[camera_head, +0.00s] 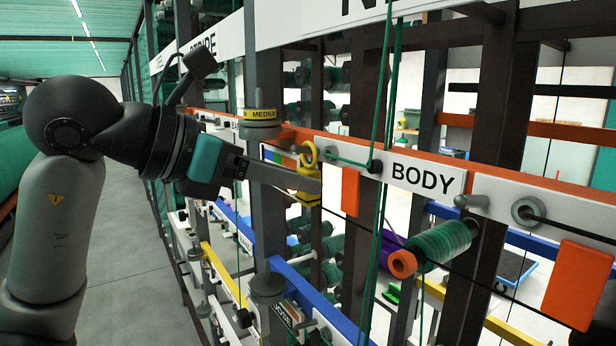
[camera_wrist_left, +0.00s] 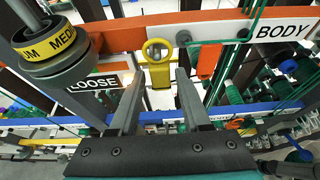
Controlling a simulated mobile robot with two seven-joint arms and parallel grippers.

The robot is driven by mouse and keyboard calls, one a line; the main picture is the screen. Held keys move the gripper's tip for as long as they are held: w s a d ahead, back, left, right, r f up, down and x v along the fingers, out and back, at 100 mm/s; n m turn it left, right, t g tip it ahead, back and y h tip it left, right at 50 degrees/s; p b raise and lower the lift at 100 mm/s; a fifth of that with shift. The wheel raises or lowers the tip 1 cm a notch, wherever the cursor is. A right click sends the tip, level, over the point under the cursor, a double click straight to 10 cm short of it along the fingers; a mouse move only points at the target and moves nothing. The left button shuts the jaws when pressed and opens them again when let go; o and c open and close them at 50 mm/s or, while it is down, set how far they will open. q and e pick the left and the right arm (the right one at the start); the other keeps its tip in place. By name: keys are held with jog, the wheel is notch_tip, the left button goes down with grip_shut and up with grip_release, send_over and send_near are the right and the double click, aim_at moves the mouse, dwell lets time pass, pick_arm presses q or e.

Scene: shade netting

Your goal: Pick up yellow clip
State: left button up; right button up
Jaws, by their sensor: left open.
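The yellow clip (camera_head: 309,172) hangs on the orange and white rail, left of the BODY label, with a ring at its top. In the left wrist view the clip (camera_wrist_left: 158,62) shows upright, just beyond and between the two fingers. My left gripper (camera_head: 318,185) reaches in from the left; in the head view a finger overlaps the clip's lower part. In the left wrist view the left gripper (camera_wrist_left: 158,88) is open, with nothing between its fingers. Whether a finger touches the clip cannot be told. My right gripper is not in view.
A grey knob with a yellow MEDIUM band (camera_head: 261,118) stands left of the clip. An orange tag (camera_head: 350,191) hangs to its right, by green cords. A green spool (camera_head: 443,244) sticks out below the BODY label (camera_head: 424,177). The grey aisle (camera_head: 125,250) at left is clear.

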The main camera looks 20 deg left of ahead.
pick_arm(q)
jog(key=x, duration=0.3)
jog(key=shift+w+d+f+p, duration=0.1)
jog(key=shift+f+p, duration=0.05)
jog(key=shift+p, duration=0.2)
grip_shut()
